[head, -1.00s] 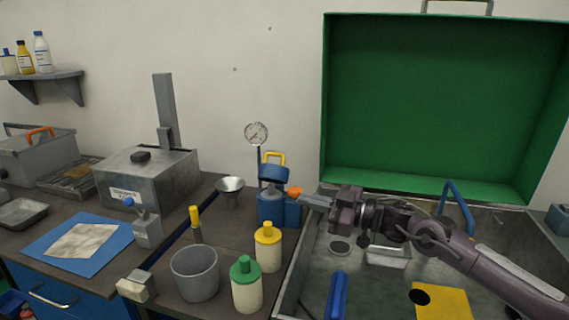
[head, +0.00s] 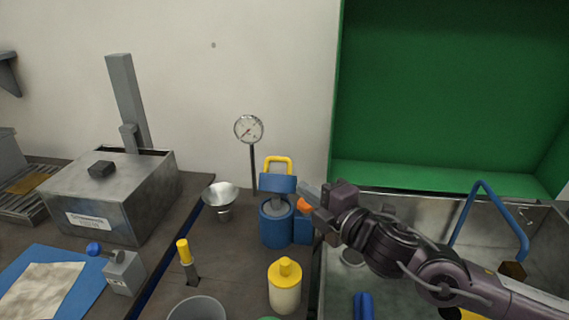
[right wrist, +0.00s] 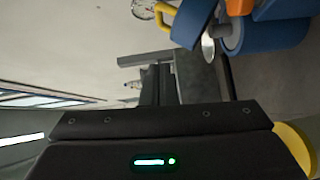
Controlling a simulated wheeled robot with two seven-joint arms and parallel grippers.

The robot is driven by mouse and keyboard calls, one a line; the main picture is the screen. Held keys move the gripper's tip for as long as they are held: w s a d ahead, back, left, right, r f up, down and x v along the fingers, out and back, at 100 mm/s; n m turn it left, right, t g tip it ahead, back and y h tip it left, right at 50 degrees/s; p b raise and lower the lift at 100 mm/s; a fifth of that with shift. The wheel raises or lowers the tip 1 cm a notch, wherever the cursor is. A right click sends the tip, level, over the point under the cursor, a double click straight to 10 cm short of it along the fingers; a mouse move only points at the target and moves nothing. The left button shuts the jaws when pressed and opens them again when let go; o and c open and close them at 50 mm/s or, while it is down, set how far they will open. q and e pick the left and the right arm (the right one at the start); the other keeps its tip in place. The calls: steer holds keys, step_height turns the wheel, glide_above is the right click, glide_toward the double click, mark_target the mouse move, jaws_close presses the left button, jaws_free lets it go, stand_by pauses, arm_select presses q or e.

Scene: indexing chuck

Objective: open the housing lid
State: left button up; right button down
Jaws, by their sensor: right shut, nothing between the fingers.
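The blue round housing (head: 275,230) stands at the back of the bench, with a grey part showing at its top. Its blue lid (head: 278,184) with a yellow handle (head: 278,161) stands tilted up at the back, with a gap below it. An orange knob (head: 304,205) sits at the housing's right side. My right gripper (head: 309,191) is shut and empty, just right of the lid and close above the knob. In the right wrist view the lid (right wrist: 194,22) and housing (right wrist: 275,32) lie beyond the fingers; contact cannot be told. My left gripper is not in view.
A dial gauge (head: 249,130) on a post stands behind the housing. A metal funnel (head: 221,194) is to its left, and a yellow-capped bottle (head: 285,287) is in front. A grey metal box (head: 108,196) stands further left. A green-lined case (head: 440,178) rises at the right.

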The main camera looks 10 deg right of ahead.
steer(key=p, duration=0.2)
glide_toward(274, 160)
steer(key=w+a, duration=0.2)
steer(key=a, duration=0.2)
steer(key=shift+w+d+p, duration=0.45)
steer(key=shift+w+d, duration=0.25)
steer(key=shift+w, duration=0.35)
steer(key=shift+w+d+f, duration=0.1)
steer(key=shift+w+d, duration=0.2)
steer(key=shift+w, duration=0.2)
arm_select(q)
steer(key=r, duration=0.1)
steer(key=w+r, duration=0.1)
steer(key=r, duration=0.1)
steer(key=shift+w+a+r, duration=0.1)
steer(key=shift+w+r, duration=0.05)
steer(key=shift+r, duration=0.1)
arm_select(e)
steer(key=shift+w, duration=0.1)
